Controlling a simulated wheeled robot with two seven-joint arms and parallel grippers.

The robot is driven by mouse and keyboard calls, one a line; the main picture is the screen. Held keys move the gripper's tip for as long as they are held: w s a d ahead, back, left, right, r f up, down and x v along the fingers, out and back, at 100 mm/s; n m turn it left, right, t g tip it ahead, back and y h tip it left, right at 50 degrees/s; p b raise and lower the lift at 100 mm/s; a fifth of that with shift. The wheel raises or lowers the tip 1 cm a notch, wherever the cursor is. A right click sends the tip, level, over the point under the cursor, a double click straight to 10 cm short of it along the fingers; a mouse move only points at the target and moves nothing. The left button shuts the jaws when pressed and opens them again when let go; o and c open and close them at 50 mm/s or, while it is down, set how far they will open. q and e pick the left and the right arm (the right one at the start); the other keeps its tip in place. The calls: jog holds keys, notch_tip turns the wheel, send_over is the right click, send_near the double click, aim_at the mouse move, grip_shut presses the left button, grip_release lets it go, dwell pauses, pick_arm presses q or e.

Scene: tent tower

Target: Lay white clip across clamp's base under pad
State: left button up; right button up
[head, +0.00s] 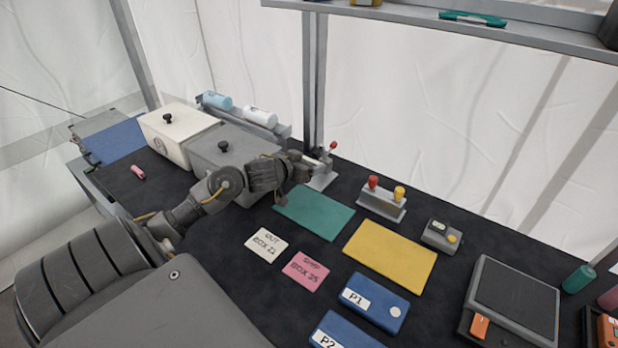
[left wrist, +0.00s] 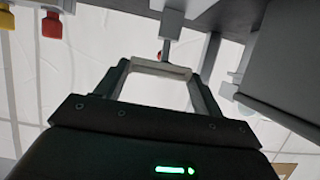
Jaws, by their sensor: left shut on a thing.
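The clamp (head: 322,181) stands at the back of the dark table, a grey metal piece with a red-tipped handle (head: 333,145). My left gripper (head: 303,164) reaches in from the left, right beside the clamp. In the left wrist view my left gripper (left wrist: 160,72) is shut on the white clip (left wrist: 160,68), which spans between the two fingertips. Part of the clamp (left wrist: 172,22) shows just beyond the clip there. In the head view the clip cannot be made out clearly. I cannot tell whether the clip touches the clamp. My right gripper is not in view.
A grey lidded box (head: 222,160) stands close left of my left gripper, with a cream box (head: 175,135) beyond it. A green mat (head: 314,212) lies in front of the clamp. A stand with red and yellow knobs (head: 381,206) is to its right. A post rises behind.

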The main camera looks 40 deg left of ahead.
pick_arm(q)
jog(key=shift+w+a+f, duration=0.35)
jog(key=shift+w+f, duration=0.15)
jog(key=shift+f, duration=0.2)
jog(key=shift+w+a+f, duration=0.3)
jog(key=shift+w+f, duration=0.2)
jog(key=shift+f, duration=0.2)
jog(key=f, duration=0.3)
jog(key=shift+w+a+f, duration=0.1)
jog(key=shift+w+f, duration=0.1)
jog(key=shift+f, duration=0.05)
jog(key=shift+f, duration=0.15)
jog(key=shift+f, duration=0.25)
jog(key=shift+s+f, duration=0.15)
jog(key=shift+f, duration=0.05)
